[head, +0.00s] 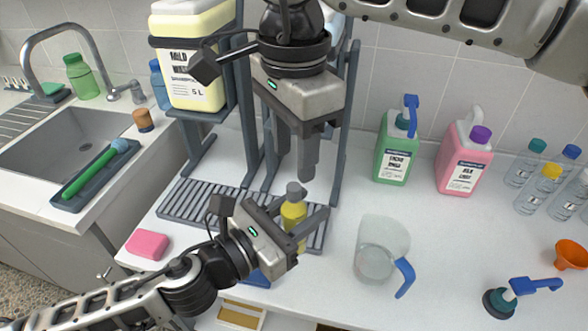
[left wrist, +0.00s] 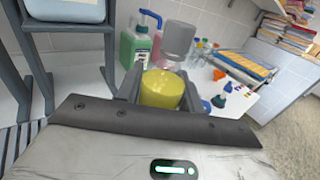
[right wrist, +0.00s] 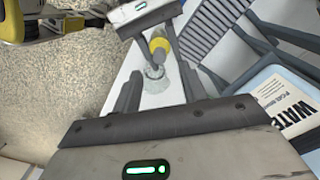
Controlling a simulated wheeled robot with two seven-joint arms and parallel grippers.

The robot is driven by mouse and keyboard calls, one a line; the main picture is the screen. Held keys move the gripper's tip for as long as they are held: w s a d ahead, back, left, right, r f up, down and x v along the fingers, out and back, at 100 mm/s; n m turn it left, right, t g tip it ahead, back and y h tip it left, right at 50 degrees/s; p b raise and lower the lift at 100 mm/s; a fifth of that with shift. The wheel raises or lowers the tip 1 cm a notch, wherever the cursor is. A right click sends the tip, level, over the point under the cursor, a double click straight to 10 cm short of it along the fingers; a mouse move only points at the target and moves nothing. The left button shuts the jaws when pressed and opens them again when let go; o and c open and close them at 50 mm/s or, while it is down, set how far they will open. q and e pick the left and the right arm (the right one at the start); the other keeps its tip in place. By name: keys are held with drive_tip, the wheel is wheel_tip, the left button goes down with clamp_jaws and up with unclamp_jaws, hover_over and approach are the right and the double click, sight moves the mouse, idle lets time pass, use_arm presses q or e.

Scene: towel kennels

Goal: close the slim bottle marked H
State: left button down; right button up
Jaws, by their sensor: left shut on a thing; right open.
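A slim yellow bottle (head: 291,214) with a grey top (head: 296,190) stands between the fingers of my left gripper (head: 304,229), which is shut on it. No letter H is readable on it. In the left wrist view the bottle's yellow body (left wrist: 161,92) sits between the fingers; in the right wrist view its yellow part (right wrist: 159,44) also shows. My right gripper (head: 296,165) is open and empty, pointing down above the grey top. I cannot tell how firmly the top sits on the bottle.
A clear jug (head: 382,235) with a blue handle stands right of the bottle. Behind are a green jug (head: 395,150) and a pink jug (head: 466,160). A large yellow container (head: 195,60) is on the rack at left. A pink sponge (head: 147,244) lies front left.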

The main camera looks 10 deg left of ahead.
wheel_tip(320, 180, up, 7)
drive_tip(key=shift+f, duration=0.2)
idle(0.6)
